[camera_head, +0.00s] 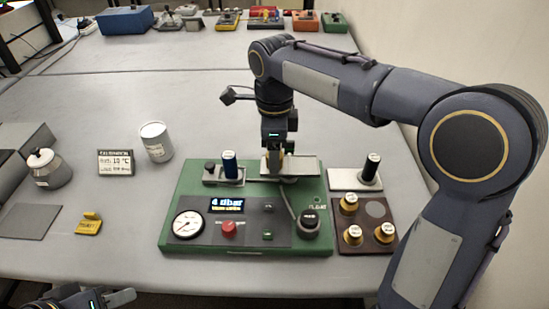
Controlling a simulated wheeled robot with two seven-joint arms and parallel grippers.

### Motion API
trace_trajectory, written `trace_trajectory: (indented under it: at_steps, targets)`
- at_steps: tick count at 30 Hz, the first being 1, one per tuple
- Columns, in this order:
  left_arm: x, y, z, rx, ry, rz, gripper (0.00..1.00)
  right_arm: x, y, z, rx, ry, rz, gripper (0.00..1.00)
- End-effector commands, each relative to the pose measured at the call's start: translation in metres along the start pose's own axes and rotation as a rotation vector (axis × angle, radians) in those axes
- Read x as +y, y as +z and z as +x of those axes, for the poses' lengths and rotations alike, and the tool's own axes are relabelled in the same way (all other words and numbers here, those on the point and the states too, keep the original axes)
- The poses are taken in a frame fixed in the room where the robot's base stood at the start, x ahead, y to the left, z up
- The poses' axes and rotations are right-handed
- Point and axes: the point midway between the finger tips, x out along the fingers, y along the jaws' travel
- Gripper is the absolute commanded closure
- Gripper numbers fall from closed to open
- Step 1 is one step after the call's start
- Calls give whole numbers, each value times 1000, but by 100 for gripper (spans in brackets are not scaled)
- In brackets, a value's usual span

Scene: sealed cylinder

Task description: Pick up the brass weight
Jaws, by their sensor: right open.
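Several brass weights with white tops, among them one (349,205), one (353,235) and one (384,232), stand on a brown tray (375,249) at the right. The tray's back right spot is an empty grey disc. My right gripper (275,154) points down over a pale metal plate (305,167) at the back of the green panel (170,214). It is open. A small brass-coloured patch shows between its fingers, mostly hidden, and I cannot tell what it is. My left gripper (112,299) is low at the bottom left edge, partly cut off, away from the weights.
The green panel carries a gauge (187,224), a display, a red button (229,227) and a black knob (309,222). A blue-handled part (229,165) and a black-handled part (371,168) flank the plate.

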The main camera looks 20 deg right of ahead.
Motion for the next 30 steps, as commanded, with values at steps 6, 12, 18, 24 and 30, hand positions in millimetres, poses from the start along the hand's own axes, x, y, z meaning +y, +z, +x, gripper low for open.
trace_trajectory:
  at_steps: [6,12,18,24,30]
  targets:
    - [0,0,0,0,0,0,64,0,0,0,0,0,0,41]
    - [0,0,0,0,0,0,64,0,0,0,0,0,-1,67]
    - [0,0,0,0,0,0,64,0,0,0,0,0,-1,93]
    - [0,0,0,0,0,0,64,0,0,-1,-1,-1,-1,100]
    - [0,0,-1,0,0,0,64,0,0,-5,-1,-2,-1,100]
